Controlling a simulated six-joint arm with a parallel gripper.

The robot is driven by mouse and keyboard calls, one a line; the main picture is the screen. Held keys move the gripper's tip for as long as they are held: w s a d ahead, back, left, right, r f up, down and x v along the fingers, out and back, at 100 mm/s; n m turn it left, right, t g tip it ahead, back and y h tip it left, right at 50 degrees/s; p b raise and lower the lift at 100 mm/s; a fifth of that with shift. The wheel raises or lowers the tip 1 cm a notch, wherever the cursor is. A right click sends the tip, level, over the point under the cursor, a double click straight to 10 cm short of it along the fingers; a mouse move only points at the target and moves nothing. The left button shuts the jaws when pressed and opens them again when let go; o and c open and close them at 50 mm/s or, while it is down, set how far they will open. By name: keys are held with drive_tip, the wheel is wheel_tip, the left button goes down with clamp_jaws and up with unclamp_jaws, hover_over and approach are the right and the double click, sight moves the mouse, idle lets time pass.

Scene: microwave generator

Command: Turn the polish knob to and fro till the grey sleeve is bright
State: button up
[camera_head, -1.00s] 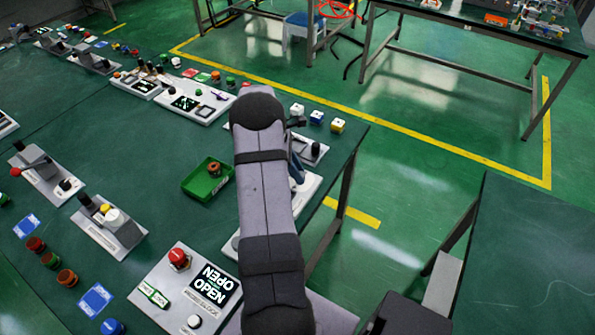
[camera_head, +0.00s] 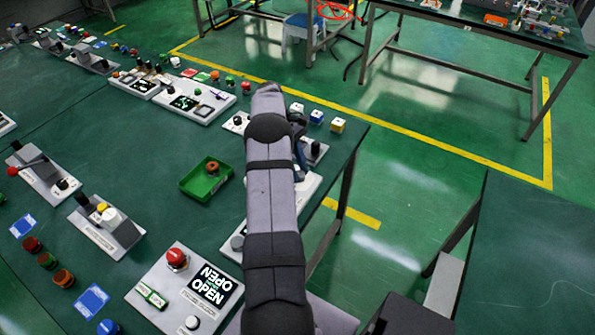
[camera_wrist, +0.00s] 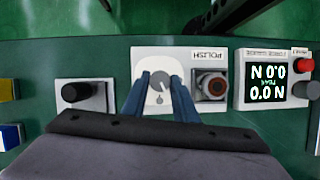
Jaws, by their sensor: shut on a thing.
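In the wrist view the white polish panel (camera_wrist: 181,61) carries an upside-down POLISH label. My gripper (camera_wrist: 160,84) has its two blue fingers closed on either side of the grey polish knob (camera_wrist: 159,80). The fingers hide the knob's sides. Right of the knob, on the same panel, a dark holder carries a round part (camera_wrist: 213,86), which seems to be the sleeve. It looks reddish-brown with a dull grey rim. In the head view my arm hides most of the polish panel.
Right of the panel is a unit with a display (camera_wrist: 268,81) reading 0.0 N and a red button (camera_wrist: 304,66). Left is a plate with a black knob (camera_wrist: 77,92). A green tray (camera_head: 205,181) lies left of my arm in the head view.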

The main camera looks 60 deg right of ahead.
sight(299, 172)
drive_tip(key=m+y, duration=0.1)
drive_tip(key=m, duration=0.1)
drive_tip(key=m+b, duration=0.1)
drive_tip(key=m, duration=0.1)
drive_tip(key=shift+d+m+t+y, duration=0.2)
drive_tip(key=shift+m+t+y, duration=0.2)
drive_tip(key=shift+r, duration=0.1)
drive_tip(key=o, duration=1.1)
drive_tip(key=shift+c, duration=0.2)
drive_tip(key=shift+r, duration=0.7)
wheel_tip(299, 172, up, 9)
drive_tip(key=p, duration=0.3)
drive_tip(key=shift+f, duration=0.2)
